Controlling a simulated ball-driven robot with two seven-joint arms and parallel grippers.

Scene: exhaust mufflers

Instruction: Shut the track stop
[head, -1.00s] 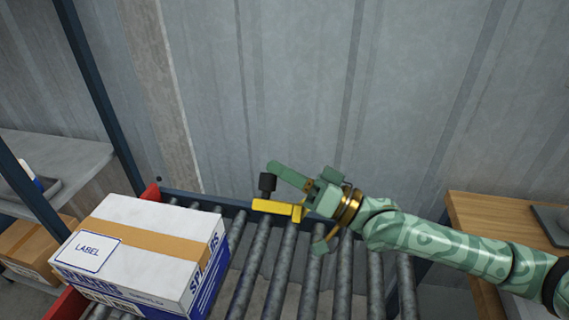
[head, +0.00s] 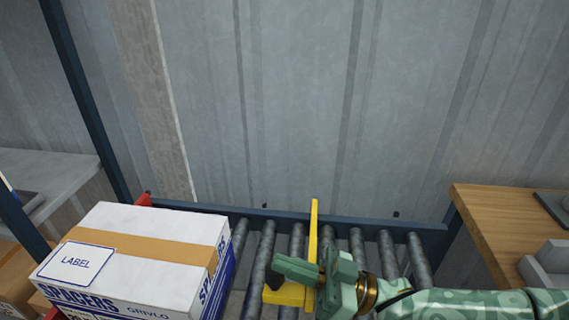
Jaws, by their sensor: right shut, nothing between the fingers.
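The track stop (head: 314,230) is a yellow bar over the roller track. In the head view its long part runs from near the far rail toward me, and a short yellow piece (head: 283,294) shows at its near left. A black knob (head: 286,279) shows just above that short piece, partly covered by my gripper. My right gripper (head: 290,267) is shut and empty, its green fingers pointing left right over the knob and the yellow piece. I cannot tell whether they touch. The gripper body hides part of the bar. My left gripper is not in view.
A white labelled box (head: 140,250) with a tan tape band sits on the track's left part. Grey rollers (head: 262,255) are bare right of it. A blue rail (head: 380,222) runs along the back before the metal wall. A wooden table (head: 490,225) stands at right.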

